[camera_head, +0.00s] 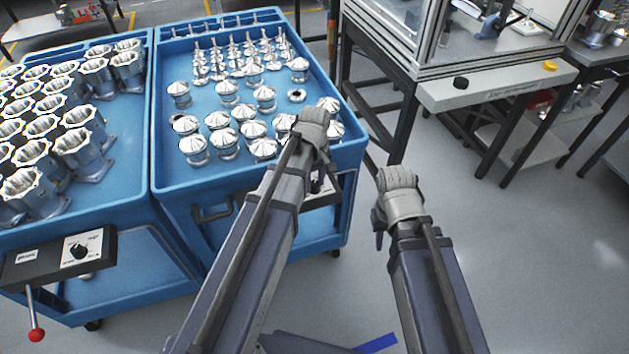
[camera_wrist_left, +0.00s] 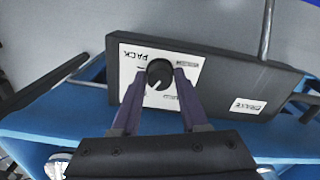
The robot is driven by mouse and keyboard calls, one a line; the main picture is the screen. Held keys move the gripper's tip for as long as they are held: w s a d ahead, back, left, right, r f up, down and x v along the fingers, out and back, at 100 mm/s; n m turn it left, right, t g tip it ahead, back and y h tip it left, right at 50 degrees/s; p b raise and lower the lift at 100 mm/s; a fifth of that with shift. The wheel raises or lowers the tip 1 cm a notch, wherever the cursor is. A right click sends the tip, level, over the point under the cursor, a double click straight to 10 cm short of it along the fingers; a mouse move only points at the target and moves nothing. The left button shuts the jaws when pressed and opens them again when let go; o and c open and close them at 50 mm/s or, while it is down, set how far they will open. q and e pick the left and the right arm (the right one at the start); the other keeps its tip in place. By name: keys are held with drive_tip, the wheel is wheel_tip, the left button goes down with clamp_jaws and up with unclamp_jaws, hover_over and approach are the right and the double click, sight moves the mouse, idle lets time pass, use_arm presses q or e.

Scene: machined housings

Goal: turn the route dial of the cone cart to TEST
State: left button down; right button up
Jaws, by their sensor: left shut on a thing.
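The cone cart (camera_head: 158,150) is the blue cart in the middle of the head view, with shiny cone-topped parts on its top. My left gripper (camera_wrist_left: 159,84) is shut on the dial, one finger on each side. In the head view my left arm hides most of the box.
Another blue cart (camera_head: 120,210) with machined housings stands at left, with its own dial box (camera_head: 60,258) and red-knobbed lever (camera_head: 36,334). A glass-walled workbench (camera_head: 490,85) with black and yellow buttons is at the back right. Floor at right is clear.

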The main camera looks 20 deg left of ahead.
sight(315, 183)
use_arm(q)
drive_tip(key=shift+c, duration=2.2)
unclamp_jaws()
wheel_tip(315, 183, up, 8)
drive_tip(key=p, duration=0.8)
drive_tip(key=shift+f, duration=0.1)
